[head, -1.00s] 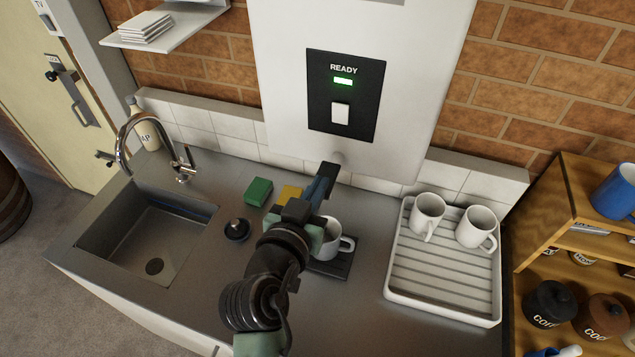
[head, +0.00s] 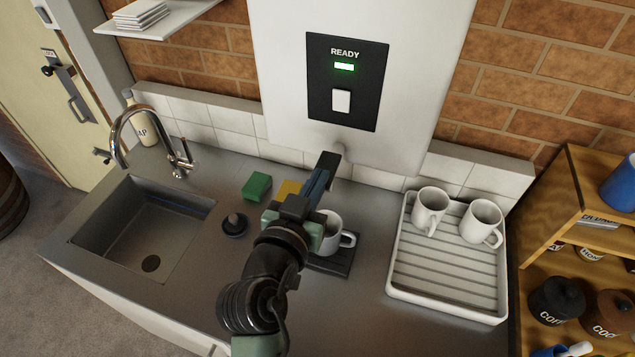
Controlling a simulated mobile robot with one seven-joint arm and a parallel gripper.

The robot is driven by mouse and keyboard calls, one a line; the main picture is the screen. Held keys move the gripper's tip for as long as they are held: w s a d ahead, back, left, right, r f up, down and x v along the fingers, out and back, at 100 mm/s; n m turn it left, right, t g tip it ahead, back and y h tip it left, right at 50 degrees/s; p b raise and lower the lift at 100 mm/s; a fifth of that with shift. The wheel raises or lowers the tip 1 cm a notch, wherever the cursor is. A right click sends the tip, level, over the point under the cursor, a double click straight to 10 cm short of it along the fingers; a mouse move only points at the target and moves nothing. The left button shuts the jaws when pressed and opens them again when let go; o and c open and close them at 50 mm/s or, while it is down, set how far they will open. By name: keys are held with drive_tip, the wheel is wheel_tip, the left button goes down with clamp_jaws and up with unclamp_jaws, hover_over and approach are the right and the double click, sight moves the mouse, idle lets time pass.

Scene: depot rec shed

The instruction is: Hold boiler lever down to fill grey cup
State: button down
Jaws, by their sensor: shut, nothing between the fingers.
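The white wall boiler (head: 280,75) shows a lit green READY light on its black panel (head: 346,82).
A white draining tray (head: 445,290) with two pale mugs (head: 429,208) stands at the right. A green sponge (head: 257,186), a yellow block (head: 288,190) and a black plug (head: 235,224) lie left of my arm, beside the sink (head: 130,240). Wooden shelves (head: 565,205) stand far right.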

drive_tip(key=shift+f+t+b, duration=0.6)
drive_tip(key=shift+b, duration=1.75)
wheel_tip(320, 180, down, 3)
drive_tip(key=t+h+b, duration=0.1)
drive_tip(key=t+b, duration=0.2)
drive_tip(key=b, duration=1.2)
drive_tip(key=shift+s+r, duration=0.1)
drive_tip(key=shift+h+b, duration=0.3)
drive_tip(key=shift+b, duration=0.6)
drive_tip(key=shift+r, duration=0.2)
idle(1.6)
